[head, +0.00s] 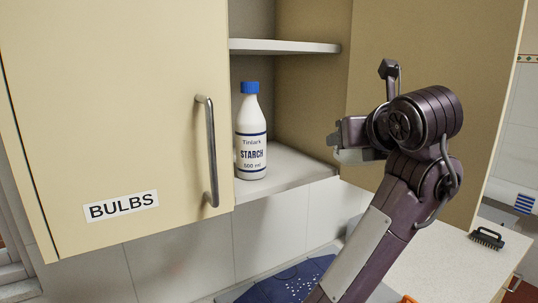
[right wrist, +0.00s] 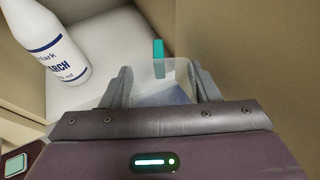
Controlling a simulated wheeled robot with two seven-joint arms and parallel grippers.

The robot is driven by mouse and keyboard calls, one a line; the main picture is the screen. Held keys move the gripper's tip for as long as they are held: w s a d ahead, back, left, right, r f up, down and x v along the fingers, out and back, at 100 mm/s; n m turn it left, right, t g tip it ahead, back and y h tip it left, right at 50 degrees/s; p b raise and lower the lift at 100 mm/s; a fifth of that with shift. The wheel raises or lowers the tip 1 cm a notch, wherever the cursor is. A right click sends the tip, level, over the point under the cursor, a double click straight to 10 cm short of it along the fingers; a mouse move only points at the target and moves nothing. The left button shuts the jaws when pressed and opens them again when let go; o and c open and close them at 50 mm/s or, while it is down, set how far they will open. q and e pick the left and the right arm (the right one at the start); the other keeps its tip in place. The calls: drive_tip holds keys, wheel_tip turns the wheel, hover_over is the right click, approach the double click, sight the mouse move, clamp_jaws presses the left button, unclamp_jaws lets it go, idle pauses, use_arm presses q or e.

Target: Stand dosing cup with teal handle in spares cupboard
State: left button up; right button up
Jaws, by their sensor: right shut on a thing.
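The dosing cup (right wrist: 150,78) is clear and see-through, with a teal handle (right wrist: 158,50) pointing away from me in the right wrist view. My right gripper (right wrist: 165,85) is shut on the cup, one finger on each side. In the head view my right gripper (head: 345,145) is at the right of the open cupboard's mouth, in front of the open door; the cup cannot be made out clearly there. The open cupboard has a pale lower board (head: 285,178) and an upper shelf (head: 285,47). No spares label is visible. My left gripper is not in view.
A white starch bottle (head: 251,135) with a blue cap stands on the lower board, left of my gripper. A shut door (head: 110,100) labelled BULBS is at left. The open door (head: 430,60) is at right. The board right of the bottle is clear.

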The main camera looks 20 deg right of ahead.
drive_tip(key=w+a, duration=0.1)
drive_tip(key=w, duration=0.4)
drive_tip(key=w+a+f, duration=0.1)
drive_tip(key=w, duration=0.5)
drive_tip(key=w+a, duration=0.1)
drive_tip(key=w, duration=0.5)
drive_tip(key=shift+w+f, duration=0.15)
drive_tip(key=shift+f, duration=0.1)
drive_tip(key=shift+a+f, duration=0.15)
drive_tip(key=shift+f, duration=1.7)
drive_tip(key=shift+w+f+p, duration=0.15)
drive_tip(key=shift+f+p, duration=0.4)
drive_tip(key=shift+p, duration=0.15)
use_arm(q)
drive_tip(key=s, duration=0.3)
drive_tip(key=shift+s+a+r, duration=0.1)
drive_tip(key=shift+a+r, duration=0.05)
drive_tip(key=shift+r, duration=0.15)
use_arm(e)
drive_tip(key=shift+f, duration=0.1)
